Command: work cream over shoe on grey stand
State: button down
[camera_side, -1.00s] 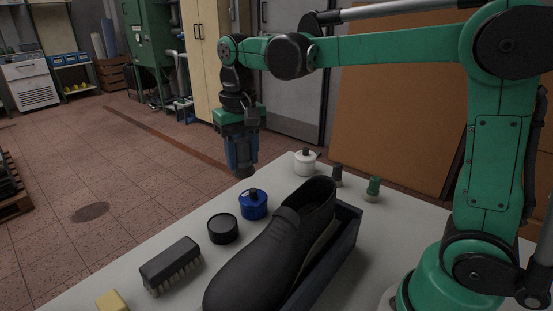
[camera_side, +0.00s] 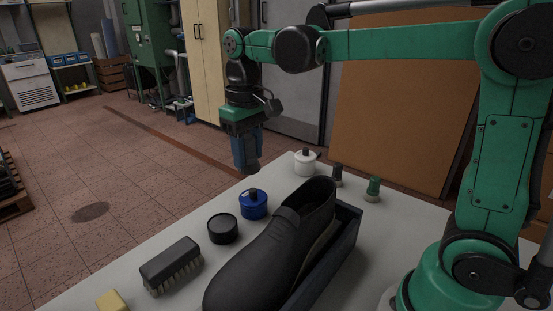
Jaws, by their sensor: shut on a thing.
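A black shoe (camera_side: 285,245) rests in a dark grey stand (camera_side: 347,242) at the front middle of the table, its toe towards the lower left. My gripper (camera_side: 247,152) hangs in the air beyond the shoe, at the table's far left edge, apart from the shoe. Its fingers look blue and are shut on a small dark thing (camera_side: 251,169), which shows only as a dark end below them. A round black tin (camera_side: 223,229) lies left of the shoe; I cannot tell what is in it.
A blue pot (camera_side: 254,204), a brush (camera_side: 171,266) and a yellow block (camera_side: 112,301) line the left side of the white table (camera_side: 180,230). A white pot (camera_side: 305,163), a dark-topped item (camera_side: 337,176) and a green-topped item (camera_side: 373,189) stand behind the shoe.

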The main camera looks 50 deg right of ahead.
jog(key=s+a+r+n+h, duration=0.25)
jog(key=s+a, duration=0.25)
jog(key=a, duration=0.3)
jog(key=n+h, duration=0.2)
jog(key=n, duration=0.2)
send_near(271, 233)
jog(key=shift+m, duration=0.25)
jog(key=shift+x, duration=2.15)
jog(key=shift+x, duration=0.95)
